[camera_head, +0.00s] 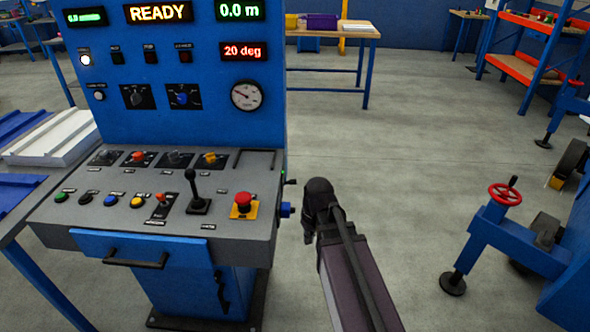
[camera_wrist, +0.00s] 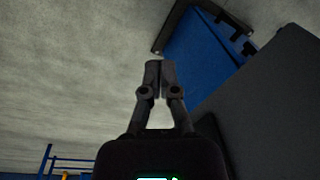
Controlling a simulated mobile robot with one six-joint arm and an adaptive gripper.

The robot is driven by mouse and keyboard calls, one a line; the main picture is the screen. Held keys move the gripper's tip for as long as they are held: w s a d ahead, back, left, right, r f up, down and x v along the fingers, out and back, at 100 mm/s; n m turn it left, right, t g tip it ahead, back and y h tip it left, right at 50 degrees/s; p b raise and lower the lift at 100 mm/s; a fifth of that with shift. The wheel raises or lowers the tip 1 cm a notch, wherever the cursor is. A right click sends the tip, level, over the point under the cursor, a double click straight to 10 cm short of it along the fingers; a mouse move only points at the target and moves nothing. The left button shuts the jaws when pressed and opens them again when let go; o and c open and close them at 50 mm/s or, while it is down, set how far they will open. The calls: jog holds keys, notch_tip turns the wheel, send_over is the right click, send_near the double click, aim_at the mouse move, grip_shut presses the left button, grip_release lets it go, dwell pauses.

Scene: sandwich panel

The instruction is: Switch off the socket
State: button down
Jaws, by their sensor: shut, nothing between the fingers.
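A blue control console (camera_head: 205,110) stands at the left in the head view. A blue fitting (camera_head: 286,210) that looks like the socket sticks out from the console's right side, below a small green-tipped part (camera_head: 290,182). Its switch position is too small to tell. My gripper (camera_head: 308,237) is just right of the fitting, apart from it in the picture, and mostly hidden by my own wrist. In the wrist view my gripper (camera_wrist: 160,75) is shut and empty, with the fingertips together. The console's blue base (camera_wrist: 205,50) shows beyond them; I cannot make out the socket there.
The sloped desk holds several buttons, a black joystick (camera_head: 195,190) and a red emergency stop (camera_head: 243,202). A blue frame with a red handwheel (camera_head: 504,194) stands at the right. A wooden table (camera_head: 335,32) is behind. The grey floor between is clear.

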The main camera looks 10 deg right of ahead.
jog(key=w+d+r+n+y+p, duration=0.2)
jog(key=w+r+n+p, duration=0.4)
jog(key=w+r+p, duration=0.2)
jog(key=w+d+r+n+t+y+p, duration=0.1)
jog(key=w+d+r+n+y+p, duration=0.2)
jog(key=w+r+n+p, duration=0.3)
jog(key=w+r+p, duration=0.1)
jog(key=w+r, duration=0.4)
jog(key=w, duration=0.1)
jog(key=shift+w+r+t+p, duration=0.25)
jog(key=shift+r+t+p, duration=0.05)
jog(key=shift+r+p, duration=0.05)
jog(key=shift+a+f, duration=0.15)
jog(key=b, duration=0.9)
send_over(290, 181)
jog(key=f, duration=0.6)
jog(key=d+f, duration=0.1)
jog(key=f, duration=0.1)
jog(key=shift+f, duration=0.4)
jog(key=shift+s+d+f+b, duration=0.1)
jog(key=shift+d+f+b, duration=0.1)
jog(key=shift+f+b, duration=0.65)
jog(key=shift+s+d+f+b, duration=0.1)
jog(key=shift+d+f+b, duration=0.1)
jog(key=shift+f+b, duration=0.65)
